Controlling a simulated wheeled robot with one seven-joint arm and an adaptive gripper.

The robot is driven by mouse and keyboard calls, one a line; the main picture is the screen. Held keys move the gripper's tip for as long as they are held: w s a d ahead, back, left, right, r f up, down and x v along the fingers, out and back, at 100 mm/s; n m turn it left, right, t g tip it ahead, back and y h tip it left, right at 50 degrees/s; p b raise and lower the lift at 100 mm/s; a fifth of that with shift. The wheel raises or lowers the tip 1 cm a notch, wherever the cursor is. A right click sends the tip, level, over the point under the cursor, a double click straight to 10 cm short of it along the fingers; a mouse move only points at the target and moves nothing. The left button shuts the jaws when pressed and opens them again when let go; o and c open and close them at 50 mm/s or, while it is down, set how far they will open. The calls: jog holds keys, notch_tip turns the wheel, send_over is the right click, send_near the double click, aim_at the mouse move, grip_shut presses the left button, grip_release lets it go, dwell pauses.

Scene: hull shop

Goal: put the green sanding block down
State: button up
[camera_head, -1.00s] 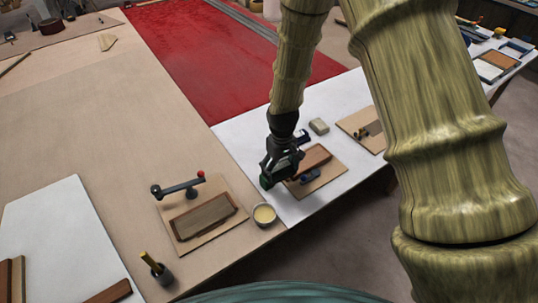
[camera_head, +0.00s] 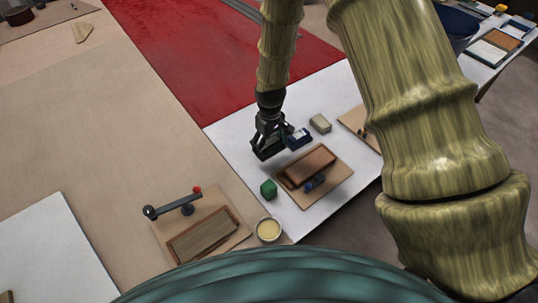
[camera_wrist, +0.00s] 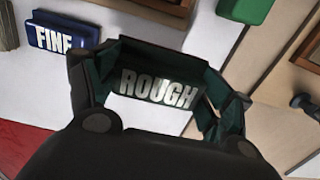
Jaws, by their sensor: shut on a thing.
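My gripper (camera_head: 268,152) is shut on a dark green block lettered ROUGH (camera_wrist: 158,88), the green sanding block. In the wrist view it lies between the fingers, its lettered face showing. In the head view the gripper hangs over the white sheet, left of the blue block; the held block is dark there and hard to make out. I cannot tell whether its underside touches the sheet. A separate, brighter green block (camera_head: 268,188) sits on the white sheet nearer to me; its edge also shows in the wrist view (camera_wrist: 245,10).
A blue block (camera_head: 299,138), lettered FINE in the wrist view (camera_wrist: 62,36), and a beige block (camera_head: 320,123) stand to the right. A wooden board (camera_head: 335,190) carries a brown piece (camera_head: 307,166). A cup (camera_head: 268,229) stands at the sheet's near edge.

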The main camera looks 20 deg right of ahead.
aim_at(270, 142)
jog(key=f, duration=0.2)
jog(key=f+p, duration=0.1)
jog(key=shift+w+f, duration=0.25)
jog(key=shift+f, duration=0.1)
jog(key=shift+s+f, duration=0.2)
jog(key=shift+s, duration=0.05)
jog(key=shift+w+f+p, duration=0.1)
jog(key=shift+f+p, duration=0.6)
jog(key=shift+f, duration=1.2)
jog(key=shift+f, duration=0.15)
jog(key=o, duration=1.2)
jog(key=shift+o, duration=0.2)
jog(key=shift+r, duration=0.25)
jog(key=shift+r+b, duration=2.15)
jog(key=shift+r, duration=3.75)
jog(key=shift+r, duration=0.1)
